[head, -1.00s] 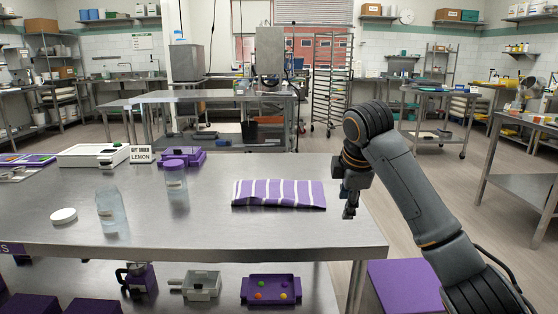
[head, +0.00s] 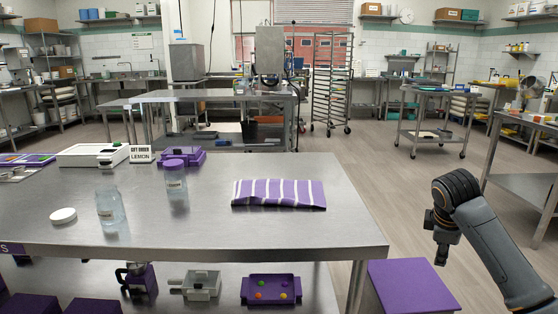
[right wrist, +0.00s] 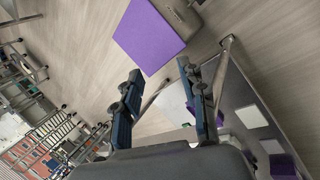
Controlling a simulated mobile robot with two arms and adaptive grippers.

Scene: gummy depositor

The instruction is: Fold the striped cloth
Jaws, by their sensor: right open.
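The striped cloth (head: 279,194) is purple with white stripes. It lies folded into a flat, wide rectangle on the right part of the steel table (head: 225,231), with slightly uneven edges. My right gripper (head: 440,260) hangs off the table's right side, well apart from the cloth. In the right wrist view its two fingers (right wrist: 163,115) are spread with nothing between them. My left gripper is not in view.
On the table stand two clear jars, one open (head: 110,206) and one with a purple lid (head: 175,180), a loose white lid (head: 63,215), and a small sign (head: 142,154). A purple box (head: 410,286) stands below my right gripper. The tabletop around the cloth is clear.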

